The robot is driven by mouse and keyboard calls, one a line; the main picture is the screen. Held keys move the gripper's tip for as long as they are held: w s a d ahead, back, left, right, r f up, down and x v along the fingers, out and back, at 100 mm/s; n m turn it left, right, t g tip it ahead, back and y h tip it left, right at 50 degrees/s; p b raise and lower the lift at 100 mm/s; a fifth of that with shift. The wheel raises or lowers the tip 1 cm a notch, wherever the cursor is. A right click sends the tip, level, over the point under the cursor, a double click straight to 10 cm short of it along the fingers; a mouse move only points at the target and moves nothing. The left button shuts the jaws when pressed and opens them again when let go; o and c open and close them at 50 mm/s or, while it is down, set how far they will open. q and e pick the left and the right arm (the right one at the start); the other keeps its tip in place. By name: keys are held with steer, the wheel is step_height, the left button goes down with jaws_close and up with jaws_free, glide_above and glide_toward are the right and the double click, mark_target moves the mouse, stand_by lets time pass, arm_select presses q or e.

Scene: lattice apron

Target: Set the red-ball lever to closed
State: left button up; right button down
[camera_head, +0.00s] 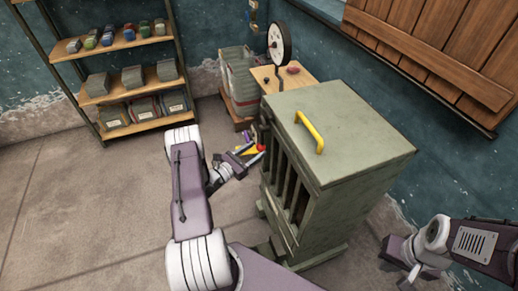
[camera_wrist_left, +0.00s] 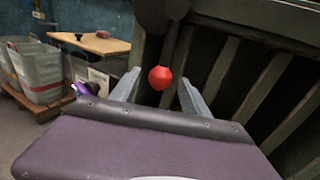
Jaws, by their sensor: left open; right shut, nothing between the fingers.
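The red ball (camera_wrist_left: 162,77) is the knob of a dark lever (camera_wrist_left: 169,45) on the slatted side of the green cabinet (camera_head: 345,125). In the left wrist view the lever hangs down from a dark round pivot, with the ball at its lower end. The ball also shows in the head view (camera_head: 261,148), beside the cabinet's left edge. My left gripper (camera_head: 253,154) is open, and its fingers appear on either side of the ball; I cannot tell whether they touch it. My right gripper (camera_head: 396,267) is shut and empty, low at the right, away from the lever.
The cabinet has a yellow handle (camera_head: 309,132) on top. Behind it stand a wooden table (camera_head: 268,78) with a wheel device (camera_head: 279,43) and pale bins (camera_head: 238,75). A shelf (camera_head: 133,93) stands at the back left. The floor at left is clear.

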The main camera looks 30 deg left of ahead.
arm_select(q)
steer(key=shift+x, duration=1)
jaws_close()
stand_by(0.7)
